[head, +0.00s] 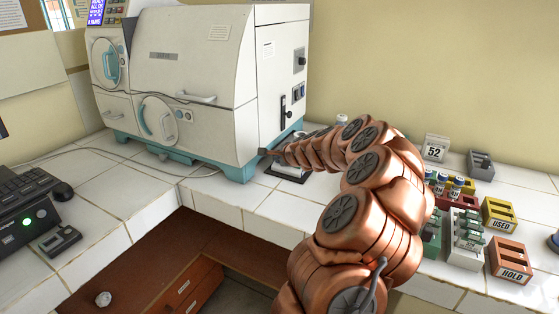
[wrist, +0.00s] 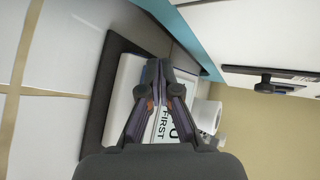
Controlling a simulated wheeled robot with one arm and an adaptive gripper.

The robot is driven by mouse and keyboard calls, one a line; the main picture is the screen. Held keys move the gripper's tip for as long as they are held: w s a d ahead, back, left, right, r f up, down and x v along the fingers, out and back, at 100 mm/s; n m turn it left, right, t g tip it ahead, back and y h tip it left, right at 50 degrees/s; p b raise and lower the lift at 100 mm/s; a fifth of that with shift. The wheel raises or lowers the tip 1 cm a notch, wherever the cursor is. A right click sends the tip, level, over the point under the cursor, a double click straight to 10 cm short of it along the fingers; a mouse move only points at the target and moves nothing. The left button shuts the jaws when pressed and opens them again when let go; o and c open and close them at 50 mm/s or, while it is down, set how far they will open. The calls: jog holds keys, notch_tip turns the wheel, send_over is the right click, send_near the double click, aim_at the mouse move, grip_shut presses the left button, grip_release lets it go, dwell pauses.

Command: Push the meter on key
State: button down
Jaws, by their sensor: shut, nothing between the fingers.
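My gripper (head: 268,152) is shut and empty, low in front of the right end of the large white incubator. In the wrist view its fingertips (wrist: 153,68) meet over a white plate with large dark lettering, "FIRST" among it (wrist: 124,92). The plate lies on a dark base; whether the fingers touch it I cannot tell. My arm hides part of this plate in the head view (head: 290,172). No on key can be made out. Which object is the meter is unclear; a small dark device (head: 60,240) lies at the left.
The incubator (head: 195,55) has a teal base and a black side handle (head: 284,106). A keyboard (head: 25,192) and mouse (head: 62,191) are left. Tiles before the incubator are mostly clear.

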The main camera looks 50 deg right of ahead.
jog(key=shift+a+r, duration=0.1)
jog(key=shift+r, duration=0.15)
notch_tip(320, 180, up, 5)
jog(key=a+p, duration=0.2)
jog(key=p, duration=0.2)
jog(key=shift+s+a+r+p, duration=0.2)
jog(key=shift+s+a+p, duration=0.1)
jog(key=shift+s+p, duration=0.1)
dwell(0.5)
